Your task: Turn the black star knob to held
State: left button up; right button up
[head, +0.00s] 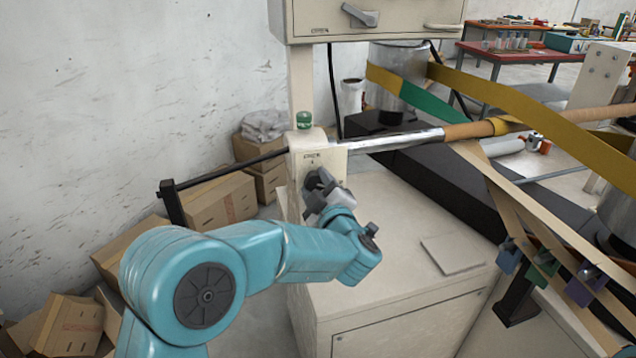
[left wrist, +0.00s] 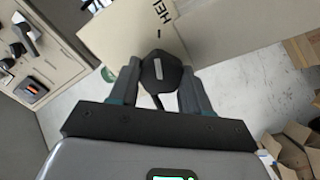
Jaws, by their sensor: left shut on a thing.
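The black star knob (head: 313,181) sits on the front of a cream housing (head: 334,160) under the steel mandrel. In the left wrist view the knob (left wrist: 160,66) is dark with a pale line on its face, and lettering starting "HEL" shows on the plate beyond it. My left gripper (head: 322,193) is shut on the knob, with one finger on each side of it in the left wrist view (left wrist: 161,82). In the head view the fingers hide part of the knob. Its exact setting cannot be told. My right gripper is in neither view.
A green cap (head: 304,119) tops the housing. The steel mandrel (head: 385,142) and brown tube (head: 470,130) run to the right, with yellow belts around. Cardboard boxes (head: 215,204) lie by the wall at left.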

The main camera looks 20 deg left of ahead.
pick_arm(q)
jog(key=shift+a+r, duration=0.1)
jog(key=shift+r, duration=0.15)
dwell(0.3)
jog(key=o, duration=0.8)
jog(key=shift+c, duration=0.2)
jog(key=o, duration=0.3)
jog(key=shift+a+f, duration=0.1)
jog(key=shift+m, duration=0.3)
jog(key=shift+s+d, duration=0.2)
jog(key=shift+d, duration=0.1)
jog(key=b+v, duration=0.2)
jog(key=v, duration=1.3)
jog(key=shift+s+d, duration=0.2)
jog(key=shift+s, duration=0.1)
